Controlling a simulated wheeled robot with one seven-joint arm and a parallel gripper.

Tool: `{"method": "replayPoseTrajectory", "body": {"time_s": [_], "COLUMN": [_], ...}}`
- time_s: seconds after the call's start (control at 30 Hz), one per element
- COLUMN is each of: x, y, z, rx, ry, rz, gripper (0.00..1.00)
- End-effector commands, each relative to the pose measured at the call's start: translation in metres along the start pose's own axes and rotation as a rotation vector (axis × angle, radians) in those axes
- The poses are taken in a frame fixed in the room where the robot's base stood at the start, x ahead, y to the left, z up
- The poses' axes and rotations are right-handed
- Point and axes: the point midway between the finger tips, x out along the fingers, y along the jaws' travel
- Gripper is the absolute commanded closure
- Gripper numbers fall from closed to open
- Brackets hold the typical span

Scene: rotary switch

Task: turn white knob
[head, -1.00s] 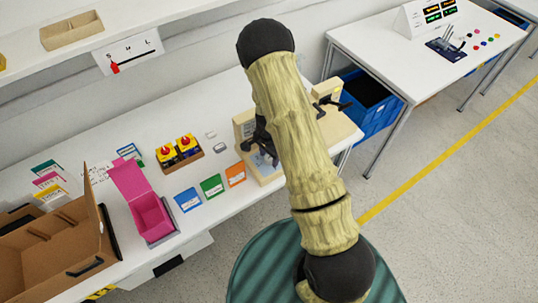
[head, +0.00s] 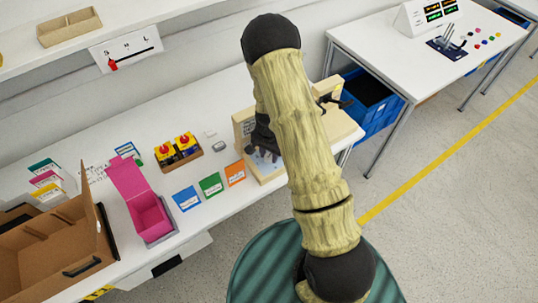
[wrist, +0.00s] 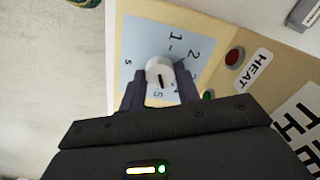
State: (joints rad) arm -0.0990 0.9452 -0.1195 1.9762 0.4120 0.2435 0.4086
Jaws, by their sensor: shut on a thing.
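The white knob (wrist: 160,71) shows in the wrist view, round, with a dark pointer mark on its face. It sits on a pale blue dial plate (wrist: 137,42) printed with numbers. My gripper (wrist: 160,91) is shut on the knob, one dark finger on each side of it. In the head view my gripper (head: 263,147) is at the beige control box (head: 243,121), partly behind my arm. The knob cannot be made out there. The lower part of the dial is hidden by my gripper in the wrist view.
Beside the dial are a red button (wrist: 234,57), a HEAT label (wrist: 257,70) and a small green part (wrist: 208,95). On the table stand a box with red buttons (head: 180,152), a pink box (head: 148,216) and coloured cards (head: 211,186). A blue bin (head: 369,105) is to the right.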

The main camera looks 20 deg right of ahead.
Motion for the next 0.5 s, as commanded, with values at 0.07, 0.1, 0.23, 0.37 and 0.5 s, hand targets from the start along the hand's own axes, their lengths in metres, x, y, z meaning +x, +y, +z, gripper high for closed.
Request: {"method": "replayPoseTrajectory", "body": {"time_s": [0.07, 0.1, 0.23, 0.37, 0.5], "x": [0.0011, 0.0010, 0.0006, 0.0004, 0.0000], "y": [-0.0005, -0.0006, -0.0009, -0.0007, -0.0006], "z": [-0.0007, -0.0007, -0.0006, -0.0005, -0.0004], "rx": [-0.061, -0.095, -0.197, -0.281, -0.347], "ry": [0.001, 0.001, 0.002, 0.002, 0.001], "rz": [-0.002, -0.002, -0.003, -0.002, -0.002], "gripper": [0.91, 0.91, 0.91, 0.91, 0.91]}}
